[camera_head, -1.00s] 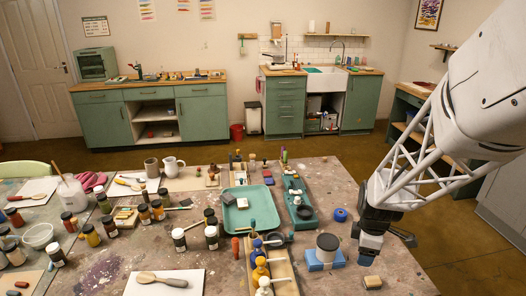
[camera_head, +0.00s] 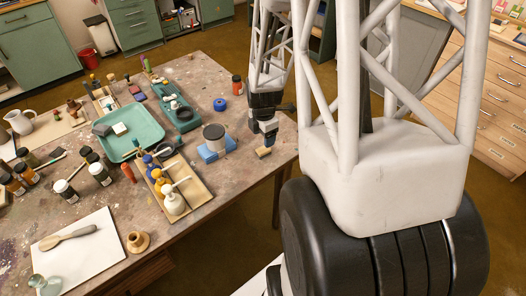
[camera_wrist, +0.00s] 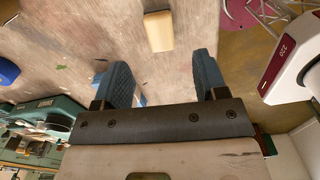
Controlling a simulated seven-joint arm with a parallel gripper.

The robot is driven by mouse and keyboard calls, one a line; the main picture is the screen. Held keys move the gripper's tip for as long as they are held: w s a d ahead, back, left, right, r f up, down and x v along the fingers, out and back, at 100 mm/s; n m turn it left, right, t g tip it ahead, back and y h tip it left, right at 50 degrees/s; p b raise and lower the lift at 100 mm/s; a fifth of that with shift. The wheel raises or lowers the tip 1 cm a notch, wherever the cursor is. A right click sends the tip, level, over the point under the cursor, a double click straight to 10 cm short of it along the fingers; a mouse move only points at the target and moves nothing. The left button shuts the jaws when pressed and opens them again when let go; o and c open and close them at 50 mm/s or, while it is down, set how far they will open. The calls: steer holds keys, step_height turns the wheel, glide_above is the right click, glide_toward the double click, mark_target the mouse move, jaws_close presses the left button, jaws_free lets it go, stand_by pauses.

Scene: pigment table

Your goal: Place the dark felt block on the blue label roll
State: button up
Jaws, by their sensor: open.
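The blue label roll (camera_head: 219,104) lies on the table, left of and beyond my gripper (camera_head: 268,137); its edge also shows at the left of the wrist view (camera_wrist: 8,72). A small tan block (camera_head: 263,152) lies flat on the table close to my gripper, near the table's right edge. It may be the felt block, but no dark felt face shows clearly. In the wrist view, my gripper (camera_wrist: 165,72) is open and empty, its two blue fingers apart, with the tan block (camera_wrist: 158,31) ahead of them.
A wooden tray (camera_head: 181,190) with bottles and a teal tray (camera_head: 128,133) lie farther left. Bare table separates the roll from the tan block.

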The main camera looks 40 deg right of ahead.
mark_target(263, 149)
steer(key=shift+f, duration=1.2)
steer(key=shift+f, duration=2.6)
steer(key=c, duration=1.1)
steer(key=shift+r, duration=0.2)
